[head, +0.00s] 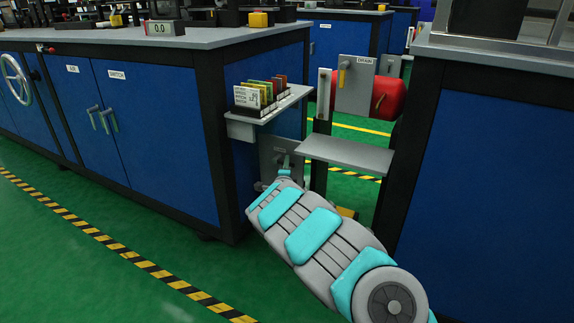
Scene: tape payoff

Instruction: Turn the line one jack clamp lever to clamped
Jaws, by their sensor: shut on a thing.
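A grey plate (268,146) with a small label stands low between the two blue benches, under the small shelf with cards. A short grey lever (285,160) shows in front of this plate; I take it to be the jack clamp lever. My gripper (285,171) is at the lever, at the far end of my grey and teal arm, and is shut on it. The fingertips and the lower part of the plate are mostly hidden by my arm. The label is too small to read, and the lever's exact angle is unclear.
A shelf (299,94) with colored cards juts out above the gripper. A grey shelf (345,154) sits just right of it. Behind are a plate with a yellow handle (343,72) and a red container (389,98). The green floor (110,275) at left is clear.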

